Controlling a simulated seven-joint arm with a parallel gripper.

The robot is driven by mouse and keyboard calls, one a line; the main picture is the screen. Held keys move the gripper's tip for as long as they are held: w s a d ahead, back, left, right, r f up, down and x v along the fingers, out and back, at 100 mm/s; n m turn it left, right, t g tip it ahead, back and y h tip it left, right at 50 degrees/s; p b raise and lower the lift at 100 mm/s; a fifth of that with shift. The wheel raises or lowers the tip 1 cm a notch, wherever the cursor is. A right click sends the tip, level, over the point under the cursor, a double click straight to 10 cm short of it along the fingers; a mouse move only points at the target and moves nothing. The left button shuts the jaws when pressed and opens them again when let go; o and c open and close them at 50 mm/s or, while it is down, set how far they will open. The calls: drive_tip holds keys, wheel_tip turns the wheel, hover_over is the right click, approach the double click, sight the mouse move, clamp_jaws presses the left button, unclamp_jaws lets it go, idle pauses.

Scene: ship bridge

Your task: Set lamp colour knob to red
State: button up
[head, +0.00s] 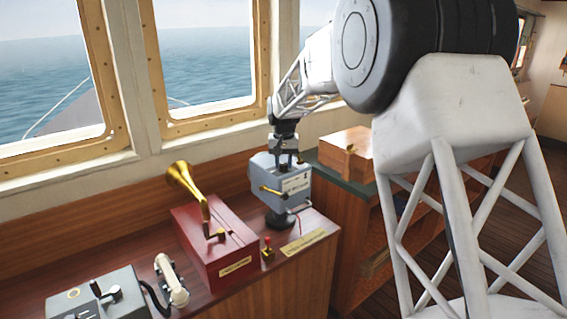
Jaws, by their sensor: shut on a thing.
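The signal lamp (290,188) is a blue-grey box on a dark round foot, with a brass lever on its front and a pale label. It stands at the right end of the wooden console. My gripper (286,160) points down onto the top of the lamp and is shut on the small knob there. The knob is mostly hidden between the fingers, so its colour setting cannot be read.
A red box with a brass horn (217,247) stands left of the lamp. A small red-topped switch (268,248) and a brass plate (303,242) lie in front. A telephone handset (171,280) and grey lever unit (98,298) are further left. A wooden box (346,152) sits behind right.

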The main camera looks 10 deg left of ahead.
sight(284, 164)
idle(0.4)
drive_tip(key=o, duration=0.9)
drive_tip(key=shift+o, duration=0.2)
drive_tip(key=shift+r, duration=0.15)
drive_tip(key=shift+r, duration=3.75)
drive_tip(key=shift+s+d, duration=0.1)
